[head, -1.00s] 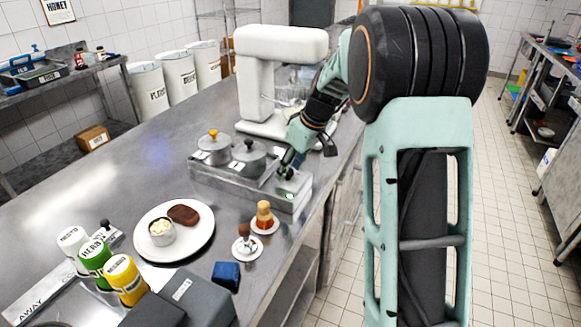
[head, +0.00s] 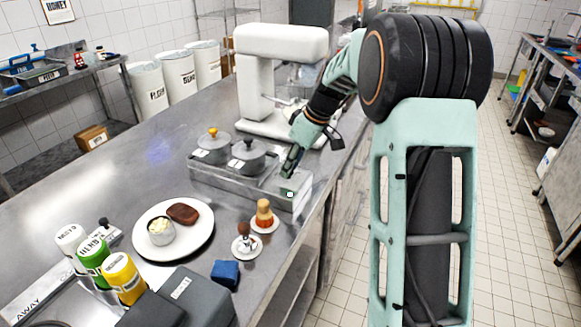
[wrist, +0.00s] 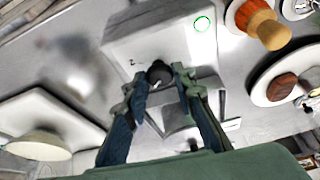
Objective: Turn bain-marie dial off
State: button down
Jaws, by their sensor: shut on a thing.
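The bain-marie (head: 225,181) is a long low grey metal box on the counter, with two lidded pots in it. Its control end lies at the right, with a green-ringed light, which also shows in the wrist view (wrist: 202,24). The dial (wrist: 159,71) is a dark round knob with a pale pointer mark, on the pale control face in the wrist view. My gripper (wrist: 156,82) has its two dark fingers on either side of the dial and is shut on it. In the head view my gripper (head: 287,172) is at the control end, and the dial is hidden.
A white mixer (head: 270,85) stands just behind the bain-marie. In front are a white plate (head: 190,243) with food, small saucers (head: 262,229) with a brush and a stamp-like thing, a blue block (head: 225,274) and several bottles.

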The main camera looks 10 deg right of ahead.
jog(key=n, duration=0.2)
jog(key=n+g+y+p, duration=0.1)
jog(key=n, duration=0.1)
jog(key=shift+w+d+r+n+g, duration=0.1)
jog(key=shift+w+n+g, duration=0.1)
jog(key=shift+n+g, duration=0.1)
jog(key=n+p, duration=0.1)
jog(key=n, duration=0.1)
jog(key=n+g+p, duration=0.1)
jog(key=n+p, duration=0.1)
jog(key=shift+w+g, duration=0.2)
jog(key=shift+g, duration=0.1)
jog(key=shift+n, duration=0.6)
jog(key=shift+g+p, duration=0.3)
jog(key=c, duration=1.6)
grip_release()
jog(key=v, duration=1.1)
jog(key=shift+d+r, duration=0.2)
jog(key=shift+r, duration=0.15)
